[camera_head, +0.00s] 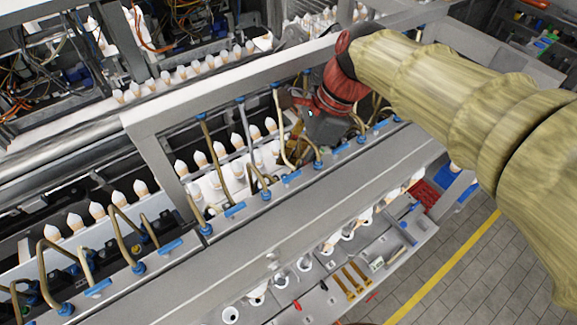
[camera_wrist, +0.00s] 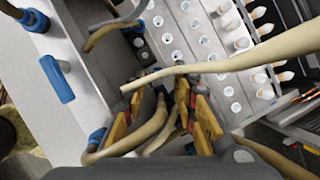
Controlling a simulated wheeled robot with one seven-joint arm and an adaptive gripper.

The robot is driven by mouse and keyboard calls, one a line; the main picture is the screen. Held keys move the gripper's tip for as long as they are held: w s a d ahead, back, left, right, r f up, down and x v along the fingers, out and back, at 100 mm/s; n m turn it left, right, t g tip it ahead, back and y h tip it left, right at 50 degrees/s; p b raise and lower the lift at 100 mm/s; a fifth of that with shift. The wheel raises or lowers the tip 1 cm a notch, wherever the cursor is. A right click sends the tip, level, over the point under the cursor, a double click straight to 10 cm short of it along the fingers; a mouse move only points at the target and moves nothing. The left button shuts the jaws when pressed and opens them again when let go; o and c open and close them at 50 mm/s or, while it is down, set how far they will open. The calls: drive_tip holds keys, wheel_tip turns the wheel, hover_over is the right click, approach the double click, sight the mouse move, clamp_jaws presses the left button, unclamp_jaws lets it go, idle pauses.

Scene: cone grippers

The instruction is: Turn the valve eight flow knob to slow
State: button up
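My gripper (camera_head: 292,145) reaches down from the right behind the metal rail, among the tan hoses. In the wrist view its yellow-orange fingers (camera_wrist: 167,98) stand apart, with tan hoses (camera_wrist: 150,128) crossing between and in front of them. A small black part with light marks (camera_wrist: 143,50) lies beyond the fingertips, apart from them; it may be a knob. Blue handles sit along the rail, one of them (camera_wrist: 57,80) left of my fingers. No valve number or slow mark is legible, so I cannot tell which is the valve eight flow knob.
The metal rail (camera_head: 300,205) with blue fittings and looped hoses runs diagonally below my gripper. Rows of white cones (camera_head: 140,187) stand behind it. A long hose (camera_wrist: 245,60) crosses close in front of the wrist camera. Grey tiled floor (camera_head: 470,270) is clear at the lower right.

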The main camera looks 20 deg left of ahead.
drive_tip(key=v, duration=0.6)
drive_tip(key=shift+d+r, duration=0.2)
drive_tip(key=shift+w, duration=0.1)
